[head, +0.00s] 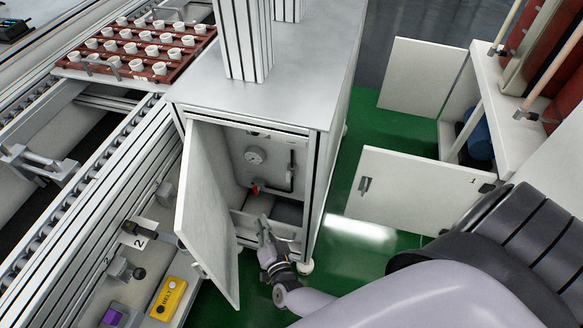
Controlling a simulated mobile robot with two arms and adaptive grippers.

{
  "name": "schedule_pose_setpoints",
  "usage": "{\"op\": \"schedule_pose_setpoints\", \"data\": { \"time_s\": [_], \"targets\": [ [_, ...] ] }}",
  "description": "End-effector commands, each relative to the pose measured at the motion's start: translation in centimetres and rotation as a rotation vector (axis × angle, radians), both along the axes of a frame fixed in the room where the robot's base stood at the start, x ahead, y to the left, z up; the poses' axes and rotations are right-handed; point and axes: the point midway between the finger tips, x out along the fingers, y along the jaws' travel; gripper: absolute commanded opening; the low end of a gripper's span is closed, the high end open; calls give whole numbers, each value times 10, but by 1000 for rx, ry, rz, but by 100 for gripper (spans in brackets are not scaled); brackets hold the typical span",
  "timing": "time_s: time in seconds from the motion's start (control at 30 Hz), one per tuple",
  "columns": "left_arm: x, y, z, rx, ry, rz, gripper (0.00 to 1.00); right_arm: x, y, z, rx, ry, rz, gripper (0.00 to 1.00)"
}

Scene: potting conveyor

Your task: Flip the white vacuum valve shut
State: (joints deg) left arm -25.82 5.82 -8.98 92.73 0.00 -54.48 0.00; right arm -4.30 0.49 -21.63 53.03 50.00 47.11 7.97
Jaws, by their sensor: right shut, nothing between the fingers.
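The open cabinet (318,150) stands in the middle of the head view. On its inner back panel are a round gauge (254,156), a dark bent pipe (290,178) and a small red handle (255,189). I cannot make out a white valve lever for certain; the parts are small and the lower inside is partly covered. My right gripper (265,230) is at the lower front of the cabinet opening, below the red handle and apart from it. It is shut and empty. My left gripper is out of view.
The cabinet's door (207,205) hangs open to the left of my right gripper. A conveyor (70,190) runs along the left, with a red tray (95,72) of white pots. A yellow box (168,299) is at lower left. Open doors (415,190) stand at right over green floor.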

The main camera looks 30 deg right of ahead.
Motion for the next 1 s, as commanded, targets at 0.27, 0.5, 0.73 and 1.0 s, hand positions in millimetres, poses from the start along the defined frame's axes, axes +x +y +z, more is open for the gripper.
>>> {"op": "schedule_pose_setpoints", "data": {
  "time_s": [0.27, 0.5, 0.73, 1.0],
  "targets": [
    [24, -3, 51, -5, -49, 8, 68, 23, -41, 45, 260, -355, -395, 0],
    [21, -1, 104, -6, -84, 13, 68, 3, -67, 52, 457, -549, -738, 0],
    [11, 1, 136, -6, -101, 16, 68, -16, -71, 47, 549, -612, -929, 0],
    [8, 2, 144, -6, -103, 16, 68, -21, -71, 47, 564, -620, -970, 0]
  ]
}}
